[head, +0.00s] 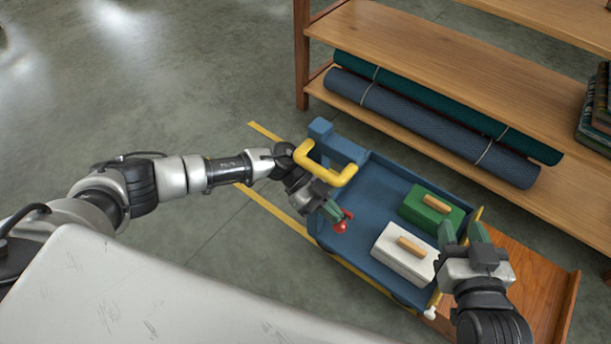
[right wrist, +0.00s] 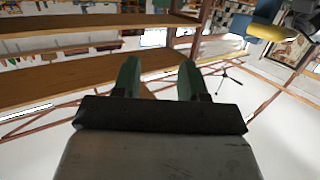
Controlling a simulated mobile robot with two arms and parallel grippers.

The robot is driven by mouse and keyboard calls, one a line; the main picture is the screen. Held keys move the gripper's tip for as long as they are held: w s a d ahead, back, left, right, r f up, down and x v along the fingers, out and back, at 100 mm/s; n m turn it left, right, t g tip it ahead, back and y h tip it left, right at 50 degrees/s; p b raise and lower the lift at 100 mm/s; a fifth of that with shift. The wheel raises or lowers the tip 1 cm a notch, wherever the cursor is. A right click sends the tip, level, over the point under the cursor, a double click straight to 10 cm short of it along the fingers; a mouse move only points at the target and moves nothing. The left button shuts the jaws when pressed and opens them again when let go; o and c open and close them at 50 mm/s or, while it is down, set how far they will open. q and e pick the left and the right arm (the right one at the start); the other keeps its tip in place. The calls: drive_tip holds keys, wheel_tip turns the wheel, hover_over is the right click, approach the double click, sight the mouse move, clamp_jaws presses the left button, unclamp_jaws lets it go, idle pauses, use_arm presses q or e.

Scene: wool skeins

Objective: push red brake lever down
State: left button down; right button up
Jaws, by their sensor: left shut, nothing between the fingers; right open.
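The red brake lever (head: 342,224) shows its red knob at the near left side of the blue cart (head: 375,187). My left gripper (head: 333,212) is shut and empty, with its green fingertips right at the red knob. I cannot tell whether they touch it. The lever's lower part is hidden. My right gripper (head: 463,233) is open and empty above the cart's right end, near the white box. Its two green fingers also show apart in the right wrist view (right wrist: 160,80).
The cart has a yellow handle (head: 325,166) and carries a green box (head: 431,209) and a white box (head: 403,252). A wooden board (head: 535,280) lies at its right end. A wooden shelf (head: 440,60) with rolled mats (head: 430,128) stands behind. Yellow tape (head: 275,210) marks the floor.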

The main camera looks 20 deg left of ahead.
use_arm(q)
drive_tip(key=shift+s+d+f+y+p, duration=0.1)
drive_tip(key=shift+d+f+y+p, duration=0.2)
drive_tip(key=shift+y+p, duration=0.35)
drive_tip(key=shift+f, duration=0.2)
use_arm(e)
drive_tip(key=s+d+f+g+h, duration=0.2)
drive_tip(key=s+f+g, duration=0.2)
drive_tip(key=f+g, duration=0.1)
drive_tip(key=shift+s+f+g, duration=0.25)
drive_tip(key=shift+g, duration=0.15)
drive_tip(key=shift+d, duration=0.1)
use_arm(q)
drive_tip(key=w+a+r, duration=0.1)
drive_tip(key=w+a, duration=0.1)
drive_tip(key=a, duration=0.5)
drive_tip(key=w+a+r+p, duration=0.1)
drive_tip(key=w+a, duration=0.2)
drive_tip(key=a, duration=0.5)
drive_tip(key=shift+w+a+r+p, duration=0.2)
drive_tip(key=shift+w+r+p, duration=0.1)
drive_tip(key=shift+r, duration=0.05)
use_arm(e)
drive_tip(key=s+g, duration=0.1)
drive_tip(key=s+d+f+g, duration=0.1)
drive_tip(key=s, duration=0.1)
drive_tip(key=shift+s+d+f+g+h, duration=0.2)
drive_tip(key=shift+s+f+g+h, duration=0.1)
drive_tip(key=shift+f+g, duration=0.1)
drive_tip(key=shift+a, duration=0.1)
